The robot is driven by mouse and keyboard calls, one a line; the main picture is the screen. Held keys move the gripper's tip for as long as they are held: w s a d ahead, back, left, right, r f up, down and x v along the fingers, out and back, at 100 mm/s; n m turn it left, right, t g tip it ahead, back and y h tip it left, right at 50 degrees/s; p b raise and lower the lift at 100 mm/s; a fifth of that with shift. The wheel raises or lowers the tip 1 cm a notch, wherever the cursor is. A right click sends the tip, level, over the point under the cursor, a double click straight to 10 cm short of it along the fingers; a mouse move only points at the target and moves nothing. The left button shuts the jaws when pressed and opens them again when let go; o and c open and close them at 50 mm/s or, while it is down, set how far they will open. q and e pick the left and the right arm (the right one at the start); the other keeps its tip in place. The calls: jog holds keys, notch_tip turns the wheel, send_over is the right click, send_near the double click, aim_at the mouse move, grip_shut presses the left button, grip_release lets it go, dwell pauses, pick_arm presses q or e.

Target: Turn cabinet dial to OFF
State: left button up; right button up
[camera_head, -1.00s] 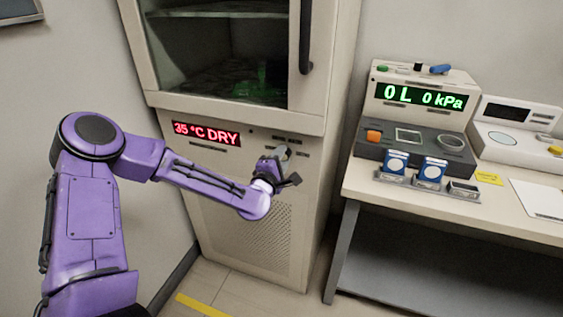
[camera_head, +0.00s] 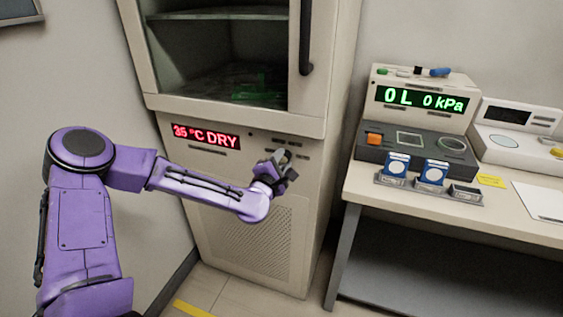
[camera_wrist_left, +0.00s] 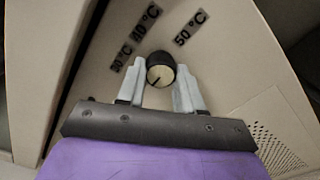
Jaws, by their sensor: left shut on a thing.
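The cabinet (camera_head: 250,240) stands ahead with a lit red display (camera_head: 206,136) reading 35 °C DRY. Its dial (camera_wrist_left: 160,70) is a small round black knob with a cream face, seen in the left wrist view near the 30, 40 and 50 °C labels (camera_wrist_left: 148,22). The dark mark on its face points toward the lower left; no OFF label is readable. My left gripper (camera_head: 284,160) is shut on the dial, one pale finger on each side, also in the left wrist view (camera_wrist_left: 160,76). In the head view the gripper hides the dial. My right gripper is not in view.
The cabinet's glass door (camera_head: 220,50) with a dark handle (camera_head: 306,38) is above my gripper. A bench (camera_head: 352,190) at right holds an instrument with a green display (camera_head: 422,98) and blue-and-white items (camera_head: 398,165). A wall is close on the left.

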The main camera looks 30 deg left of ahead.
pick_arm(q)
jog(key=o, duration=1)
jog(key=shift+o, duration=0.2)
jog(key=shift+s, duration=0.15)
jog(key=p+v, duration=0.1)
jog(key=v, duration=0.9)
jog(key=shift+s, duration=0.15)
